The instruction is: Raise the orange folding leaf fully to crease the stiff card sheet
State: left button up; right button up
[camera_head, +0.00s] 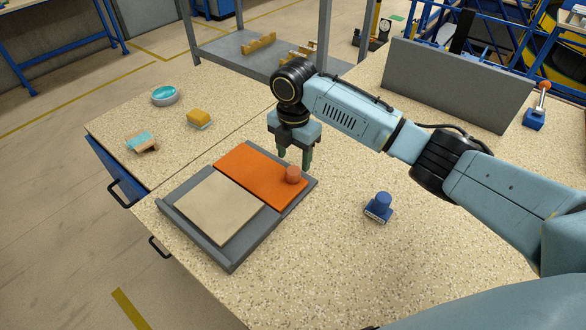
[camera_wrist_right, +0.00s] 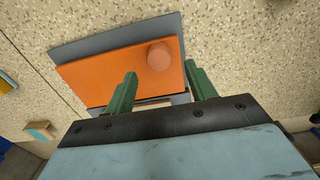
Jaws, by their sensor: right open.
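The orange folding leaf (camera_head: 250,172) lies flat on the right half of a grey base (camera_head: 235,255) on the speckled table. A round orange knob (camera_head: 293,175) stands near its right end. The beige card sheet (camera_head: 215,208) lies flat on the base beside the leaf. My right gripper (camera_head: 294,163) is open and points down just behind the knob. In the right wrist view the leaf (camera_wrist_right: 110,75) and knob (camera_wrist_right: 159,57) show beyond the two green fingers (camera_wrist_right: 165,85), with nothing between them. My left gripper is not in view.
A blue stamp-like object (camera_head: 379,206) stands on the table to the right of the base. A grey panel (camera_head: 455,85) stands at the back.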

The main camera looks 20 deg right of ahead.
aim_at(294, 169)
notch_tip(294, 169, down, 4)
jog(key=shift+f, duration=0.8)
jog(key=shift+c, duration=0.5)
grip_shut()
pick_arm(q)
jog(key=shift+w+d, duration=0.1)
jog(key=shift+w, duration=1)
pick_arm(e)
jog(key=shift+w, duration=0.1)
